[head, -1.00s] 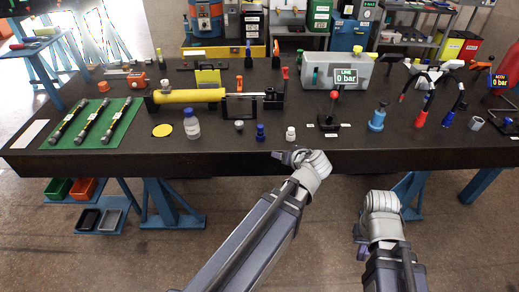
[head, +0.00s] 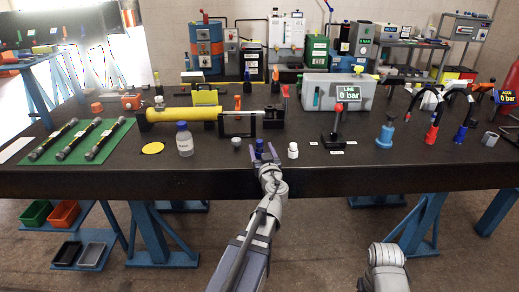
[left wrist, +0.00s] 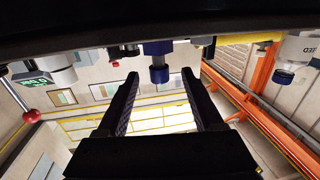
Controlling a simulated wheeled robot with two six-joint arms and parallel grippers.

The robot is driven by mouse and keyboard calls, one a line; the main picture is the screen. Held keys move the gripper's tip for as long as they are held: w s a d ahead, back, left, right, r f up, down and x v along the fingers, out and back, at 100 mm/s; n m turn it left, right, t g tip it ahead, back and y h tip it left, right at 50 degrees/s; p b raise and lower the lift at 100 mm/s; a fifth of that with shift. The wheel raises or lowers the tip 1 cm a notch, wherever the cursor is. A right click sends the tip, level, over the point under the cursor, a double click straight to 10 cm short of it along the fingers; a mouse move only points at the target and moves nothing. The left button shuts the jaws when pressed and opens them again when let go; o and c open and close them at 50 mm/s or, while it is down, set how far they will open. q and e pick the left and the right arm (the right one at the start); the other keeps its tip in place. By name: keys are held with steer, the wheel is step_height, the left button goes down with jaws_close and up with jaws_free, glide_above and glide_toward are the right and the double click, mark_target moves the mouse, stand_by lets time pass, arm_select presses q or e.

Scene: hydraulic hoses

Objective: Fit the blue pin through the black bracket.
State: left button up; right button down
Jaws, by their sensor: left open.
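The blue pin (head: 260,145) stands upright near the front edge of the dark table, and its lower part is hidden by my left gripper. My left gripper (head: 265,154) is open at the table's front edge, with its fingers pointing at the pin. In the left wrist view, the blue pin (left wrist: 158,62) shows between and just beyond the tips of the open fingers (left wrist: 158,82); I cannot tell whether they touch it. The black bracket (head: 238,132) stands behind the pin, in front of the yellow cylinder's rod end. My right arm shows at the bottom right, but its gripper does not.
A small white fitting (head: 293,150) stands close right of the pin. The yellow cylinder (head: 190,114) lies behind. A red-knobbed lever (head: 338,122) stands further right.

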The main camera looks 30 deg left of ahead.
arm_select(q)
steer(key=shift+x, duration=3.4)
steer(key=shift+d, duration=0.1)
jaws_close()
